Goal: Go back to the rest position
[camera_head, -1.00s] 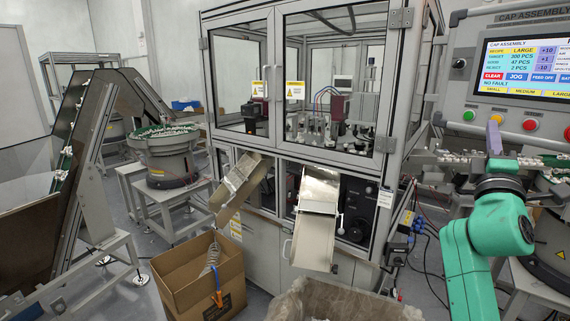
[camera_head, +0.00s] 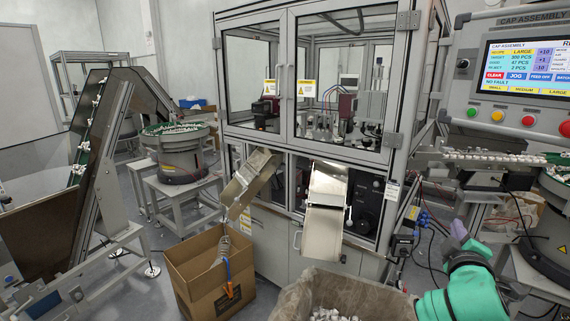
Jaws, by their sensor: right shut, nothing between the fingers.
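My right arm is green and comes in at the lower right. Its right gripper (camera_head: 459,233), with pale purple fingers, is low beside the machine's right side and below the control panel (camera_head: 525,75). It is shut and holds nothing, and it stands apart from the panel buttons. My left gripper is not in view.
The glass-doored machine (camera_head: 296,176) fills the middle, with two metal chutes in front. A cardboard box (camera_head: 197,290) and a lined bin (camera_head: 290,298) with white parts stand below. A parts rail (camera_head: 490,157) runs above my right gripper. A conveyor (camera_head: 103,180) stands left.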

